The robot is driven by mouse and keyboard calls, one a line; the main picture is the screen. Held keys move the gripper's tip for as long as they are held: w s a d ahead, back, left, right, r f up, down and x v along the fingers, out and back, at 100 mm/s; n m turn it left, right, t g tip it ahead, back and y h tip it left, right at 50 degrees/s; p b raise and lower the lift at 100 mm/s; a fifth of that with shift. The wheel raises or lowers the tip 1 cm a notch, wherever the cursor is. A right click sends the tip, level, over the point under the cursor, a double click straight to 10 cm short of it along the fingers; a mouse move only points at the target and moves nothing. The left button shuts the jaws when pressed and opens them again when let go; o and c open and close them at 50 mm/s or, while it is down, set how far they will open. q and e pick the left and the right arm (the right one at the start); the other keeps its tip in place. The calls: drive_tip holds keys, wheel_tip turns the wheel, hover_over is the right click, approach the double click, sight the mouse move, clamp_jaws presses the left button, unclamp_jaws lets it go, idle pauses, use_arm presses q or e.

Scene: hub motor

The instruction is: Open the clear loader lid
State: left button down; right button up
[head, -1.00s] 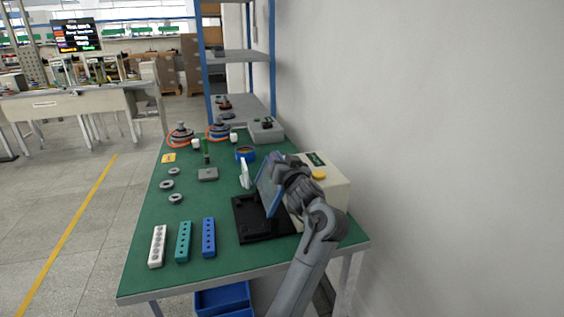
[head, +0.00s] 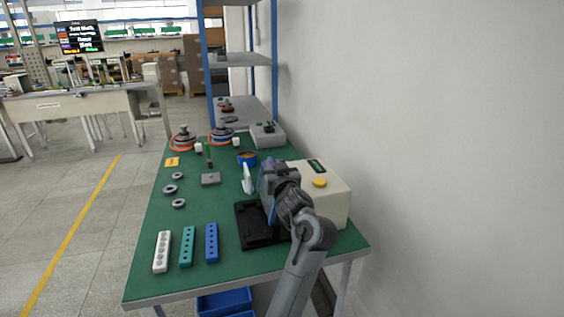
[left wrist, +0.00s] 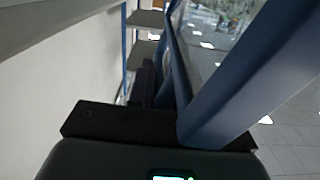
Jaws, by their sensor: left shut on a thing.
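The loader lid (head: 266,198) is a clear panel with a blue frame. It stands steeply raised on the black loader base (head: 258,226) at the right of the green table. In the left wrist view the blue frame (left wrist: 255,75) and clear panel (left wrist: 215,35) fill the right side. My left gripper (head: 275,172) is at the upper part of the lid, shut on it; its arm covers part of the lid and base. The fingertips are hard to make out. My right gripper is not in view.
A cream box (head: 335,197) with a yellow button stands right of the lid, close to my arm. A white upright piece (head: 248,179) stands behind the base. White, teal and blue hole strips (head: 211,243) lie to the left. The wall is on the right.

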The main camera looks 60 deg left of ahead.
use_arm(q)
drive_tip(key=shift+s+a+n, duration=0.1)
drive_tip(key=shift+s+n, duration=0.2)
drive_tip(key=shift+s, duration=0.05)
drive_tip(key=c, duration=1.1)
unclamp_jaws()
drive_tip(key=shift+r, duration=0.1)
drive_tip(key=shift+s+d+p, duration=0.15)
drive_tip(key=shift+d+p, duration=0.15)
drive_tip(key=shift+d, duration=0.3)
drive_tip(key=shift+p+v, duration=1.4)
drive_tip(key=shift+v, duration=3.45)
